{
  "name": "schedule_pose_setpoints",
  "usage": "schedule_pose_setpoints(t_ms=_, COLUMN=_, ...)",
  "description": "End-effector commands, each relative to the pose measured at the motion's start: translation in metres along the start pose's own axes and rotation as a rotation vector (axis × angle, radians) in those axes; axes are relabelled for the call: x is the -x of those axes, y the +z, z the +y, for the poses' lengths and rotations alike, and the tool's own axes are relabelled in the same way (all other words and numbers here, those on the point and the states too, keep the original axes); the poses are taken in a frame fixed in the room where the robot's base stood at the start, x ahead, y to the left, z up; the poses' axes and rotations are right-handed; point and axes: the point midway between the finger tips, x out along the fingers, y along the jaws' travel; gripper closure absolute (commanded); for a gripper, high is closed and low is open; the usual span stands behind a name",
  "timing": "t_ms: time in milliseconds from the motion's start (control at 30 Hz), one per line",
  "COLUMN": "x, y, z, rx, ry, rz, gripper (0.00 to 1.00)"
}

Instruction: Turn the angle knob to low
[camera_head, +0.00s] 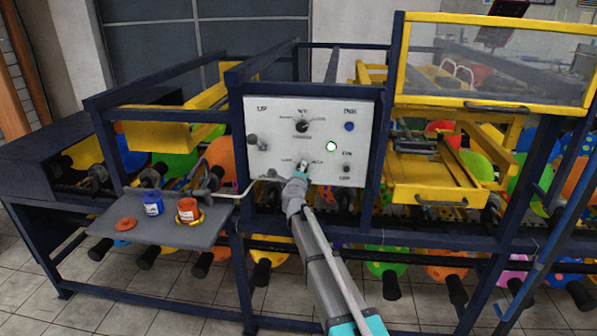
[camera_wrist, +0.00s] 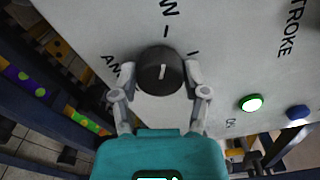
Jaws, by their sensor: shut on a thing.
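In the wrist view a round black knob (camera_wrist: 160,71) with a white pointer line sits on the light panel. Its pointer is nearly upright in that view. My gripper (camera_wrist: 160,80) has one finger against each side of the knob and is shut on it. Printed letters ending in "W" stand above the knob and letters starting "AN" lie to its left, cut off by the finger. In the head view my gripper (camera_head: 302,172) is at the lower middle of the control panel (camera_head: 270,155), and hides most of the held knob.
Another black knob (camera_head: 302,126) is above on the panel. A lit green button (camera_head: 331,147) and a blue button (camera_head: 349,126) are to the right. A grey shelf (camera_head: 110,215) holds a blue pot (camera_head: 153,205) and a red pot (camera_head: 188,211). Dark frame bars flank the panel.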

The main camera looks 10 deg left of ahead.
Motion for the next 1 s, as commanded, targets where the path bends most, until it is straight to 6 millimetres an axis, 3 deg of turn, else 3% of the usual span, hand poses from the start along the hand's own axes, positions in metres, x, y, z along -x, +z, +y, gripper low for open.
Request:
schedule_pose_setpoints(t_ms=400, x=0.0023, y=-0.0019, z=0.0004, rx=0.009, ry=0.0, rz=0.003, gripper=0.89)
schedule_pose_setpoints(t_ms=433, x=0.0023, y=-0.0019, z=0.0004, rx=0.009, ry=0.0, rz=0.003, gripper=0.38)
schedule_pose_setpoints(t_ms=600, x=0.0015, y=-0.0018, z=0.0002, rx=0.009, ry=0.0, rz=0.002, gripper=0.07)
schedule_pose_setpoints(t_ms=1000, x=0.0006, y=-0.0016, z=-0.0003, rx=0.01, ry=0.0, rz=0.002, gripper=0.07)
